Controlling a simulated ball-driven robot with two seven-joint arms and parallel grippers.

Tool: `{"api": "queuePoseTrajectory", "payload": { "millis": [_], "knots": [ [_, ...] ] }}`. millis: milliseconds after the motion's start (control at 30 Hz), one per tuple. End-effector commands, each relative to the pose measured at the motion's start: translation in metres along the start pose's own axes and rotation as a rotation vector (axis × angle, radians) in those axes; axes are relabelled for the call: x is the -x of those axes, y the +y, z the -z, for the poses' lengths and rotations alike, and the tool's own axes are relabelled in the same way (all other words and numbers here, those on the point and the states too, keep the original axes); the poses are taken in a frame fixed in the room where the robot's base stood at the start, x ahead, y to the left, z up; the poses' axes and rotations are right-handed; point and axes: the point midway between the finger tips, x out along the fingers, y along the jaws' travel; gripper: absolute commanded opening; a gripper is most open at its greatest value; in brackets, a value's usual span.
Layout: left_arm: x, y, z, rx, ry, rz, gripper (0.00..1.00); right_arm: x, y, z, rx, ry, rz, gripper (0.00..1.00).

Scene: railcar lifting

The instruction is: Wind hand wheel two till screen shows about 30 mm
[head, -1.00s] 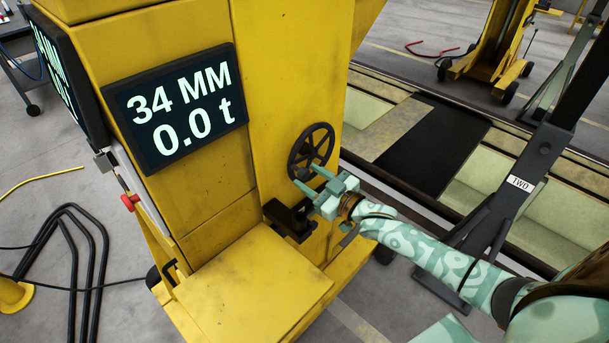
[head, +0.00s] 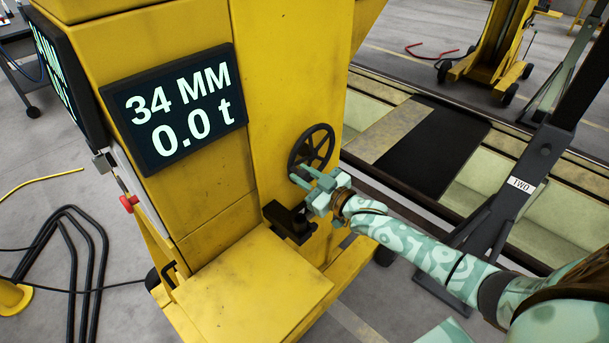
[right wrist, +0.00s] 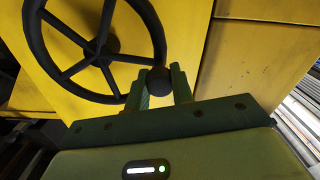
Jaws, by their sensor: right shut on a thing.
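The black spoked hand wheel (head: 311,148) is on the side of the yellow lifting column (head: 285,75). The screen (head: 177,108) on the column reads 34 MM and 0.0 t. My right gripper (head: 305,181) is at the wheel's lower rim. In the right wrist view the wheel (right wrist: 95,40) fills the upper left, and the right gripper's fingers (right wrist: 159,84) stand on either side of its dark round handle knob (right wrist: 158,80), shut on it. My left gripper does not show in any view.
A black bracket (head: 291,221) juts out just below the wheel. A flat yellow housing (head: 258,285) lies in front. A dark post marked TWO (head: 540,150) stands at the right, near my right arm. A red knob (head: 129,203) sits on the column's left side.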

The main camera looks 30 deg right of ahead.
Motion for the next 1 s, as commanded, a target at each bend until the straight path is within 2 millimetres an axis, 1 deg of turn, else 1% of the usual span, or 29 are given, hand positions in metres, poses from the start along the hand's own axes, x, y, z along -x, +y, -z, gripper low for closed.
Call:
{"api": "queuePoseTrajectory", "payload": {
  "millis": [167,367,667,1000],
  "knots": [
    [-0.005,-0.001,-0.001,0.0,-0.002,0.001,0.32,0.0,-0.003,-0.008,0.07,0.0,0.0,0.0],
    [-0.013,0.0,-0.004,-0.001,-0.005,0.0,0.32,0.0,-0.006,-0.021,0.218,-0.001,0.0,0.0],
    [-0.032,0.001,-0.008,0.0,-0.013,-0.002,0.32,0.0,-0.007,-0.047,0.502,-0.001,0.0,0.0],
    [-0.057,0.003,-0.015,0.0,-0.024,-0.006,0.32,0.0,0.0,-0.074,0.826,-0.002,0.001,0.0]
  ]
}}
